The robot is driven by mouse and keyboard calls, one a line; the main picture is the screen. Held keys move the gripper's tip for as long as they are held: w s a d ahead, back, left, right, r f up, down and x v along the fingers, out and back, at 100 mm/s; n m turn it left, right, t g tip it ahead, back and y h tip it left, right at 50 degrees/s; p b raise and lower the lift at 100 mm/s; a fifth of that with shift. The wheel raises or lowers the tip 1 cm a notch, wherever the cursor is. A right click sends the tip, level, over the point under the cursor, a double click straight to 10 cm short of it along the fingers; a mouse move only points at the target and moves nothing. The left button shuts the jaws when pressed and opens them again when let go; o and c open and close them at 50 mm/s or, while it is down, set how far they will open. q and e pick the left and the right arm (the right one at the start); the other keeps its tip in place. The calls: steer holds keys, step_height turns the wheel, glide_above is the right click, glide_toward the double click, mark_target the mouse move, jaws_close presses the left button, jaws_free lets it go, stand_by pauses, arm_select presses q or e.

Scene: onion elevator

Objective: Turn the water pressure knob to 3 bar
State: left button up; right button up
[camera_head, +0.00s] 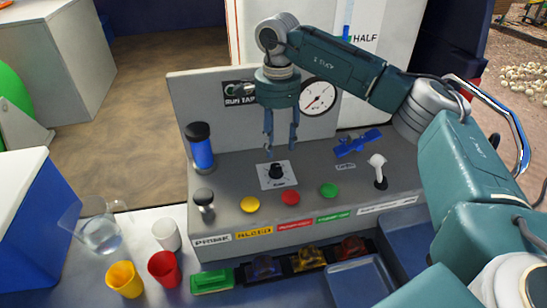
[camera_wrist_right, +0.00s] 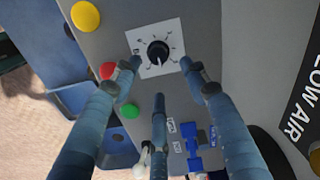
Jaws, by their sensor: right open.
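The water pressure knob (camera_head: 276,172) is a small black dial on a white square plate with scale marks, on the grey control panel (camera_head: 328,171). It also shows in the right wrist view (camera_wrist_right: 158,52). My right gripper (camera_head: 281,146) points down just above and behind the knob, its fingers apart and empty. In the right wrist view its fingers (camera_wrist_right: 160,80) spread around the plate's near side, and they look clear of the knob. A round white pressure gauge (camera_head: 318,97) with a red needle is on the upright back panel; its numbers are too small to read. My left gripper is not in view.
Yellow (camera_head: 250,204), red (camera_head: 290,198) and green (camera_head: 329,190) buttons sit in front of the knob. A blue cylinder (camera_head: 201,148), a white lever (camera_head: 378,169) and a blue valve handle (camera_head: 357,143) stand nearby. Cups (camera_head: 164,268) stand at the front left.

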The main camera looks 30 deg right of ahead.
mark_target(277, 166)
step_height(277, 166, down, 7)
steer(key=shift+f+p, duration=0.15)
steer(key=shift+p, duration=1.05)
steer(key=shift+s+f, duration=0.1)
steer(key=shift+f, duration=0.45)
jaws_close()
